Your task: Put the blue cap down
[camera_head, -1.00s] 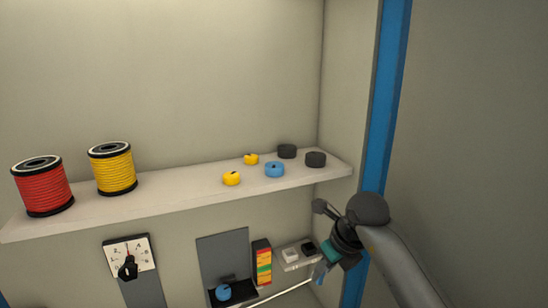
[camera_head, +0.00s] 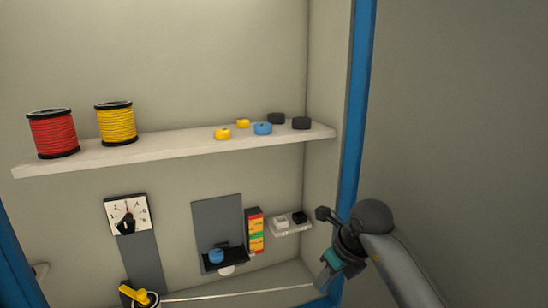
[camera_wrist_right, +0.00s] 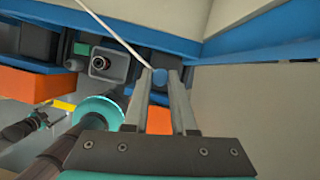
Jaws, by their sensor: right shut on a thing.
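My right gripper (camera_head: 326,281) is at the lower right, in front of the blue frame post. In the right wrist view its fingers (camera_wrist_right: 161,84) are shut on a small blue cap (camera_wrist_right: 159,76) at their tips. The held cap cannot be made out clearly in the head view. Another blue cap (camera_head: 263,128) lies on the shelf (camera_head: 180,147), well above the gripper. A further blue piece (camera_head: 216,255) sits in the black holder (camera_head: 232,264) on the back wall, left of the gripper. My left gripper is out of view.
The shelf also bears a red spool (camera_head: 53,134), a yellow spool (camera_head: 116,124), yellow caps (camera_head: 222,134) and black caps (camera_head: 301,123). Below are a dial (camera_head: 127,214), a coloured stack (camera_head: 255,231) and a small white ledge (camera_head: 291,229). The shelf's middle is bare.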

